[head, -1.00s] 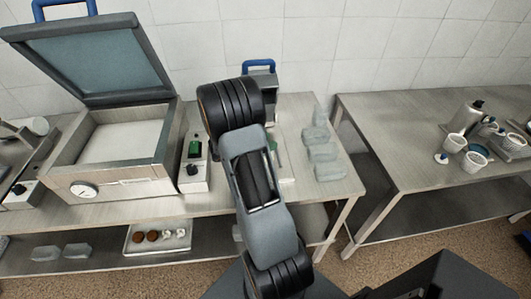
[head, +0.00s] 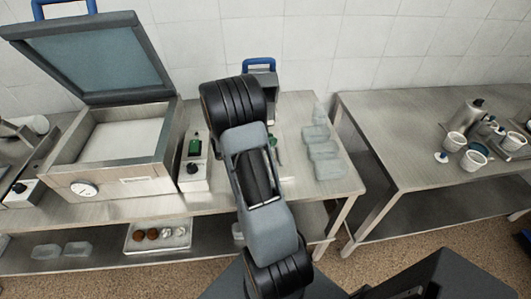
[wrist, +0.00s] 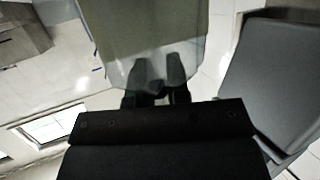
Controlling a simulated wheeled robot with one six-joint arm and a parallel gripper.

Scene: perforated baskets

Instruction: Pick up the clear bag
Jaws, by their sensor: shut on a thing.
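The clear bag (wrist: 150,35) fills the top middle of the wrist view, see-through at its lower edge with a dull green area above. My gripper (wrist: 158,80) is shut on this lower edge, and its dark fingertips show through the clear film. In the head view my arm hides the gripper, and I cannot make out the held bag there. Several clear, pale packs (head: 322,151) lie in a row on the right part of the left table; I cannot tell whether they are bags or boxes.
A large open-lidded machine (head: 110,140) with a dial stands on the left table (head: 225,203). A switch box (head: 194,170) is beside it, and a blue-handled device (head: 262,80) stands behind my arm. The right table (head: 390,135) holds cups and a metal pot; its left part is bare.

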